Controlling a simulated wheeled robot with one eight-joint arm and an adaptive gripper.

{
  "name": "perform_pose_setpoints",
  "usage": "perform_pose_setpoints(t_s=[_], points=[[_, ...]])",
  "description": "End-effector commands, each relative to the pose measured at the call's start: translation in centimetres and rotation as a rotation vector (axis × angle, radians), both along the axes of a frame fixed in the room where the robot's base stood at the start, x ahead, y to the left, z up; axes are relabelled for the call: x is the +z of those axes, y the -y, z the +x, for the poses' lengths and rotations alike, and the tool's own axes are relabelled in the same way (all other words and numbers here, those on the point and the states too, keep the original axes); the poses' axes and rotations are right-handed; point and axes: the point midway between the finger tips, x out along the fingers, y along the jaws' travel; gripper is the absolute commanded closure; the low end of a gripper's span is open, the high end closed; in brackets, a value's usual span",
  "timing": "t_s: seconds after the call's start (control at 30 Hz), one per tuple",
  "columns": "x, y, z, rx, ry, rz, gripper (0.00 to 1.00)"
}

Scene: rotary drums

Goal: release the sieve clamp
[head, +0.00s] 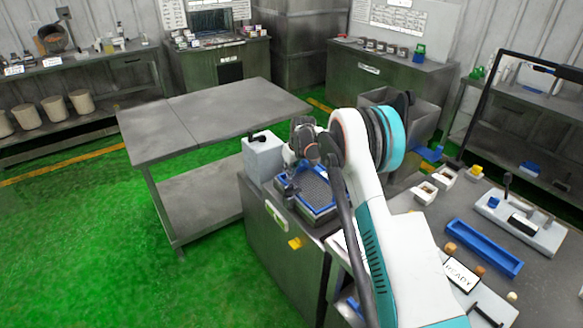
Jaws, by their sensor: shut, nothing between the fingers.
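The sieve (323,190) is a dark mesh deck in a blue frame, on a dark metal cabinet in the middle of the head view. My arm reaches over it from the right. My gripper (290,186) is small and dark here, at the left side of the blue frame. It is shut with nothing held. The sieve clamp cannot be told apart from the dark parts near the gripper, and whether the gripper touches it is unclear. My arm hides part of the sieve's right side.
A grey box with a dark lever (263,157) stands just behind and left of the sieve. An empty grey table (210,117) is further left. On the right, a bench holds a blue tray (483,247), a READY sign (460,274) and small containers. Green floor is open at left.

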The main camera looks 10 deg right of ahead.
Motion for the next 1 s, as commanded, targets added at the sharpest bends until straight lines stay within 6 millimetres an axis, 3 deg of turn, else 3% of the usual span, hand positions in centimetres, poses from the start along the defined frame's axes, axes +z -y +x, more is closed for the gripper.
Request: perform_pose_setpoints(t_s=[0.23,0.6,1.0], points=[[-3.6,-0.5,1.1,0.0,0.0,0.0,1.0],[-3.2,1.0,-2.3,0.0,0.0,0.0,1.0],[-3.1,1.1,-2.7,0.0,0.0,0.0,1.0]])
